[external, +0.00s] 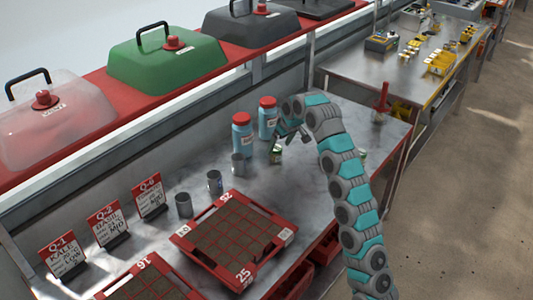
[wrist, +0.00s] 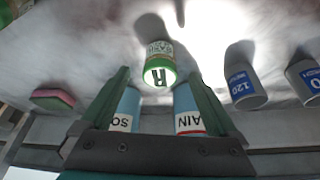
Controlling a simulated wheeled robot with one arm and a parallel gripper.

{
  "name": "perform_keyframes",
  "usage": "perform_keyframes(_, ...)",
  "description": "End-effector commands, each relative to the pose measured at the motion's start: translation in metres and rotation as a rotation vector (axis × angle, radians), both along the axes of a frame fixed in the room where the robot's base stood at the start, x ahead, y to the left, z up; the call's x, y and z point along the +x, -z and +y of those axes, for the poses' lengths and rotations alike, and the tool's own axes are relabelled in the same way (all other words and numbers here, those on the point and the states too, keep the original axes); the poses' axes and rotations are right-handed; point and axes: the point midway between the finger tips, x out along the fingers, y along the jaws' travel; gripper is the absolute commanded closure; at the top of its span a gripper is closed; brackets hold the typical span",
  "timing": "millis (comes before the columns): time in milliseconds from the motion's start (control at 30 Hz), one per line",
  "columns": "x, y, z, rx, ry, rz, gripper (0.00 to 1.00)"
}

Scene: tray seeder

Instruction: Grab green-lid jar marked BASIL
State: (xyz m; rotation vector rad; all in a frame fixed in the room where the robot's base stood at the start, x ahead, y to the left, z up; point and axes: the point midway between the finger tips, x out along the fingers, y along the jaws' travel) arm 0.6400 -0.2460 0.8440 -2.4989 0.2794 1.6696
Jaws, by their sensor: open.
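A small jar with a green lid (wrist: 160,76) stands on the metal bench just ahead of my gripper in the wrist view. A large dark letter marks its lid, and its pale label has green print too small to read surely. The same jar appears in the external view (external: 275,156), below my gripper (external: 288,138). In the wrist view my gripper (wrist: 157,72) is open, its two green fingers on either side of the jar's line, with nothing held. Another green-marked jar (external: 363,155) shows partly behind my arm in the external view; its label is unreadable.
Two blue bottles with red caps (external: 242,135) (external: 267,118) stand close behind the jar. Grey cups (external: 214,181) stand to the left, near a red seed tray (external: 178,238). A pink-and-green sponge (wrist: 52,98) lies left in the wrist view. A red object (external: 381,108) stands far right.

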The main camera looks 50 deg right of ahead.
Motion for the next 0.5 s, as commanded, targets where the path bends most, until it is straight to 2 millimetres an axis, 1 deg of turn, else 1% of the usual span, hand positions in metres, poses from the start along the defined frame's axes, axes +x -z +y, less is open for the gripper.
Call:
perform_keyframes(167,0.004,0.009,-0.001,0.001,0.000,0.001,0.05)
perform_keyframes(267,0.008,0.017,-0.002,0.001,0.000,0.001,0.05)
perform_keyframes(400,0.017,0.037,-0.003,0.002,0.000,0.004,0.05)
perform_keyframes(500,0.021,0.047,-0.004,0.002,0.000,0.003,0.05)
